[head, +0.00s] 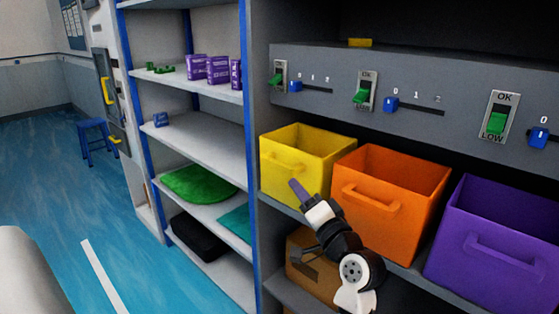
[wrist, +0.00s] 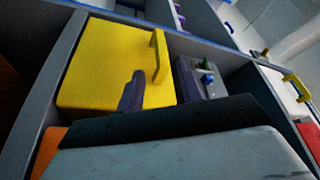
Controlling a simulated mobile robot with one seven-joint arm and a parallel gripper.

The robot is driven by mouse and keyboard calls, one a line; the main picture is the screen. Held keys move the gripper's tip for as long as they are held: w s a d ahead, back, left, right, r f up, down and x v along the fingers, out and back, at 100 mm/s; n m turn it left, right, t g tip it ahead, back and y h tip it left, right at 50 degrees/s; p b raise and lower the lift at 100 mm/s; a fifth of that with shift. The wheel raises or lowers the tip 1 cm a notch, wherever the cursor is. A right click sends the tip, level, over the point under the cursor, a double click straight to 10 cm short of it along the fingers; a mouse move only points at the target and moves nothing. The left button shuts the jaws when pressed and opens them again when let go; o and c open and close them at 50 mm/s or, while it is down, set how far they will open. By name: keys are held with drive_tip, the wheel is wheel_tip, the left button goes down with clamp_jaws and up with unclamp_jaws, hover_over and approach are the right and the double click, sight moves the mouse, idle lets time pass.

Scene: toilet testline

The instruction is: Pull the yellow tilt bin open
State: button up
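The yellow tilt bin (head: 322,171) sits in the shelf unit at the left end of a row of bins, with a strap-like handle (head: 285,160) on its front. In the wrist view the yellow bin (wrist: 105,70) fills the upper left, and its handle (wrist: 157,57) stands out at its right edge. My gripper (head: 297,187) is in front of the bin's lower front, below the handle. In the wrist view my gripper (wrist: 160,87) shows two dark purple fingers spread apart and empty, with the handle beyond them. No contact with the handle is visible.
An orange bin (head: 385,210) and a purple bin (head: 497,243) stand to the right. A grey panel (head: 325,66) with switches and sliders runs above. A cardboard box (head: 307,266) is below. White shelves (head: 205,142) stand left, and the blue floor (head: 60,190) is open.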

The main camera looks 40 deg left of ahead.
sight(278, 165)
drive_tip(key=p+x, duration=0.2)
drive_tip(key=x, duration=0.8)
drive_tip(key=shift+r+p, duration=0.1)
drive_tip(key=shift+p, duration=0.25)
drive_tip(key=shift+w+a, duration=0.2)
drive_tip(key=shift+a, duration=0.3)
clamp_jaws()
